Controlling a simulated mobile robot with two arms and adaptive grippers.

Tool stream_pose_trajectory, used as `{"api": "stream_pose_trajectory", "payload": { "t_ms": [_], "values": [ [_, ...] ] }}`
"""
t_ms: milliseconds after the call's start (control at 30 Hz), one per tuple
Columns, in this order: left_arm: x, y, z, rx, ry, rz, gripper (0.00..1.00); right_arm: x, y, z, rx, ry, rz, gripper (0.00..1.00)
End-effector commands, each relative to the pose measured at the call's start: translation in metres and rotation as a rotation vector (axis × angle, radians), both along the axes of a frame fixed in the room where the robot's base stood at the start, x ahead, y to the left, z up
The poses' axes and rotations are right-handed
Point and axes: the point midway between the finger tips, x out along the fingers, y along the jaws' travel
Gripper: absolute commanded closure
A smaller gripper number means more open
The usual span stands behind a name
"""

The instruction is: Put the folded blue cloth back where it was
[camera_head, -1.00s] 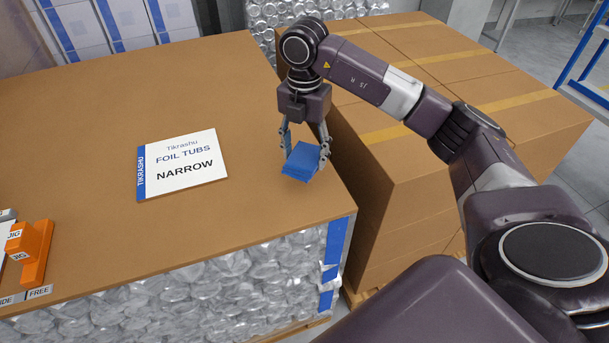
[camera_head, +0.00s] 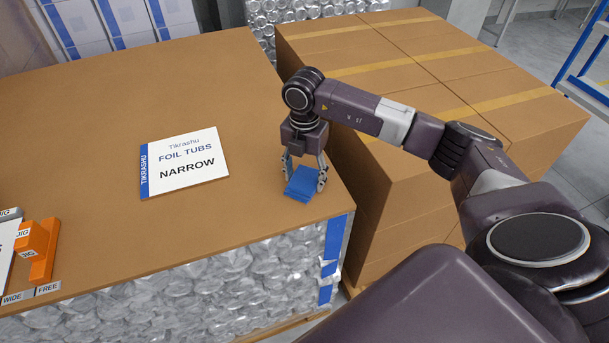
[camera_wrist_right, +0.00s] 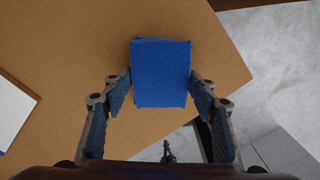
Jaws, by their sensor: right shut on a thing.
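The folded blue cloth (camera_head: 302,183) is at the right end of the brown board top (camera_head: 90,110), near its front right corner. My right gripper (camera_head: 305,178) points down and is shut on the cloth, with one finger on each side. In the right wrist view the blue cloth (camera_wrist_right: 161,74) fills the space between the fingertips of my right gripper (camera_wrist_right: 160,88). The cloth is low over the board; I cannot tell whether it touches it. My left gripper is not in view.
A white sign reading "Foil Tubs Narrow" (camera_head: 185,163) lies left of the cloth. An orange jig (camera_head: 43,250) is at the far left front. Cardboard boxes (camera_head: 395,170) stand to the right across a gap. The board between sign and cloth is clear.

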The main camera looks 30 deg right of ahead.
Motion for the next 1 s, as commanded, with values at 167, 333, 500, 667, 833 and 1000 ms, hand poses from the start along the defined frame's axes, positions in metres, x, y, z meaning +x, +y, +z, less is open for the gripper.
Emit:
{"api": "stream_pose_trajectory", "payload": {
  "t_ms": [167,333,500,667,833,1000],
  "values": [
    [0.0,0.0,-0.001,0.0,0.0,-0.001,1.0,0.0,0.0,-0.001,0.0,0.0,0.0,0.3],
    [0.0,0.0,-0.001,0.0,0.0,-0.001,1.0,0.0,0.0,-0.001,0.0,0.0,0.0,0.29],
    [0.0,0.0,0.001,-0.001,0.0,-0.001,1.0,0.0,0.0,0.002,0.0,0.0,0.0,0.29],
    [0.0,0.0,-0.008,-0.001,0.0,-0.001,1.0,0.002,0.0,0.016,0.001,-0.004,0.001,0.29],
    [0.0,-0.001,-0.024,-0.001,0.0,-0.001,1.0,0.002,0.0,0.053,0.0,-0.008,0.0,0.29],
    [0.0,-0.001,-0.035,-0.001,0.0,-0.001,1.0,0.002,0.0,0.088,0.001,-0.006,0.001,0.29]
  ]
}}
